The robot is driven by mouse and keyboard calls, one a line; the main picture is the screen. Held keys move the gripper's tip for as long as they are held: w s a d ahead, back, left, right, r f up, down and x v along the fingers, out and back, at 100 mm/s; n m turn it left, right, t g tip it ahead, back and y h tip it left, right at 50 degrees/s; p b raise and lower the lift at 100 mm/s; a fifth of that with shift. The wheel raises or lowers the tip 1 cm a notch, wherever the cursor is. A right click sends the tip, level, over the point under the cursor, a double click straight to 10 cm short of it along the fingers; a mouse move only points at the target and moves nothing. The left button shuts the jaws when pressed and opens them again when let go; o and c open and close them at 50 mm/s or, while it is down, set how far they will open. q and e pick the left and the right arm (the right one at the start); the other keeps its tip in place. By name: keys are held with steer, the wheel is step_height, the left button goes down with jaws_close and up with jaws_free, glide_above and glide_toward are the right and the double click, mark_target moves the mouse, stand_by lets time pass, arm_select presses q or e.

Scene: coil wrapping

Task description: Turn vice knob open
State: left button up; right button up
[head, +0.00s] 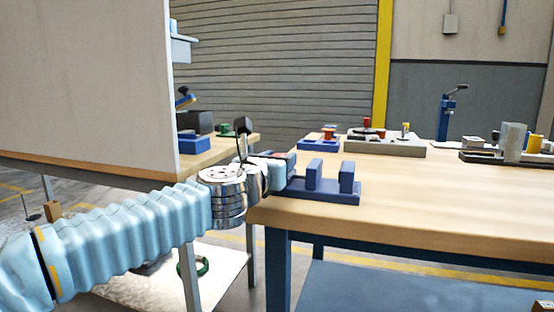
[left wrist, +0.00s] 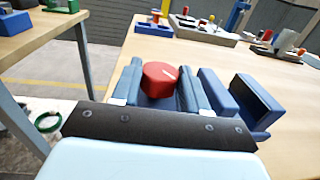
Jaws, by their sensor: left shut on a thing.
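The blue vice (head: 330,194) sits at the near left corner of the wooden table, with two upright blocks on its base. It also shows in the left wrist view (left wrist: 262,105), right of my fingers. The left gripper (head: 278,170) is shut on the knob, at the vice's left end. In the head view the gripper hides most of the knob. My right gripper is in neither view.
The wooden table (head: 420,190) is mostly clear right of the vice. A grey tray of parts (head: 385,147) and a blue fixture (head: 318,143) stand at its back. A blue lever tool (head: 447,115) stands far back. A white panel (head: 80,80) stands at left.

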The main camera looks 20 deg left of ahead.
arm_select(q)
steer(key=n+y, duration=0.1)
steer(key=y, duration=0.1)
steer(key=n+y, duration=0.1)
steer(key=y, duration=0.1)
steer(key=n+y, duration=0.2)
steer(key=shift+d+f+b, duration=0.1)
steer(key=shift+d+b, duration=0.2)
steer(key=shift+d, duration=0.1)
steer(key=shift+n+g+y, duration=0.5)
steer(key=shift+n+y, duration=0.3)
steer(key=shift+y, duration=0.8)
